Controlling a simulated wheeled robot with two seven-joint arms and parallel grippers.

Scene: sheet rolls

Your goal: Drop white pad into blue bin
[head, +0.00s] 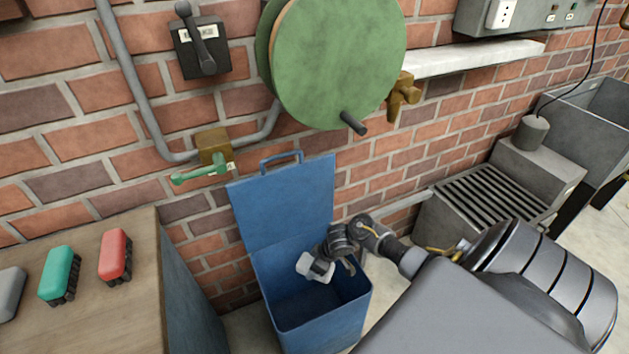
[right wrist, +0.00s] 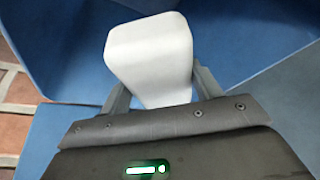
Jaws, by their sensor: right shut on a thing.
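The blue bin (head: 318,328) stands against the brick wall with its lid (head: 282,198) raised and leaning back. My right gripper (head: 330,266) is over the bin's open mouth. It is shut on the white pad (head: 314,268), which hangs at the gripper's tip above the bin's inside. In the right wrist view the white pad (right wrist: 150,52) sits between the two fingers, with blue bin surfaces behind it. My left gripper is not in view.
A wooden table (head: 120,300) at the left holds a red pad (head: 115,255), a green pad (head: 60,274) and a grey pad (head: 10,292). A green disc (head: 338,62) with a handle juts out above the bin. A grey grated unit (head: 500,205) stands at the right.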

